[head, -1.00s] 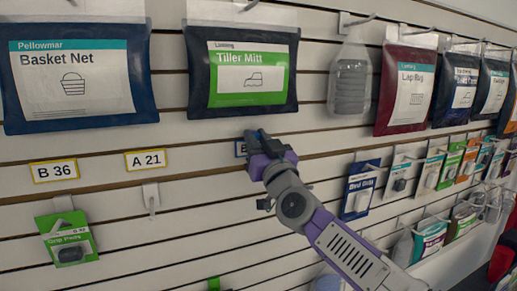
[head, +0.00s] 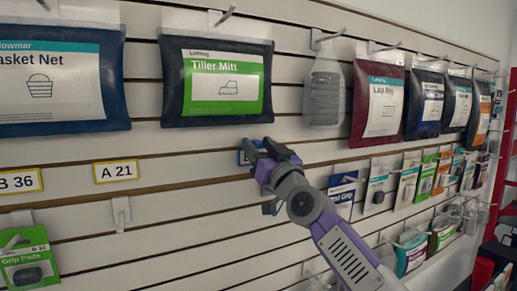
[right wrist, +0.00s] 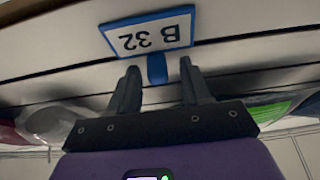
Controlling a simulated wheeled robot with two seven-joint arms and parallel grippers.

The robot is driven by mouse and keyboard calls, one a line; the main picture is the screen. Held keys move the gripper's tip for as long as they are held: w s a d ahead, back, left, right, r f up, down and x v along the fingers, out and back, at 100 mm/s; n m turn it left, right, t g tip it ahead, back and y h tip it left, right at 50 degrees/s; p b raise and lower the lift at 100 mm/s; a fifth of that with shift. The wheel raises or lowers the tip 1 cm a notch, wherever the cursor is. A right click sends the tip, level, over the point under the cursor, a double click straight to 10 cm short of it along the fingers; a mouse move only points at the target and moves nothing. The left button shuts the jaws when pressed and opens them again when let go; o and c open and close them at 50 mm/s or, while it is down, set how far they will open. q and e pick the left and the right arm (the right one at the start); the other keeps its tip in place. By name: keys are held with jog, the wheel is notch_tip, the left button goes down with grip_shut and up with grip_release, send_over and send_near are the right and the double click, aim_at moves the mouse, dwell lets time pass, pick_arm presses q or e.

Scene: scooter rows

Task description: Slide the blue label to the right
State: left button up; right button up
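The blue label (head: 244,157) sits on the wall rail below the Tiller Mitt pouch, mostly hidden behind my right gripper in the head view. In the right wrist view the label (right wrist: 135,42) appears upside down, with a white face reading B 32, a blue frame and a blue tab (right wrist: 157,70). My right gripper (head: 268,147) is at the label. Its two fingers (right wrist: 158,75) are apart, with the tab between them and a visible gap on each side. Contact with the label cannot be told. My left gripper is not in view.
Yellow-framed labels A 21 (head: 116,171) and B 36 (head: 20,181) are on the same rail to the left. The Tiller Mitt pouch (head: 172,85) and a clear bottle (head: 324,90) hang above. Small packs (head: 377,190) hang lower right. The rail between A 21 and the blue label is clear.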

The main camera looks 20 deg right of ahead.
aim_at(259, 148)
jog(key=shift+f, duration=0.1)
jog(key=shift+s+f+b, duration=0.25)
jog(key=shift+s+b, duration=0.05)
jog(key=shift+b, duration=0.1)
jog(key=b+v, duration=0.3)
jog(key=v, duration=0.1)
jog(key=shift+s+d+f+b, duration=0.1)
jog(key=shift+s+f+b, duration=0.05)
jog(key=shift+s+b, duration=0.2)
jog(key=shift+b+v, duration=0.6)
jog(key=shift+v, duration=0.4)
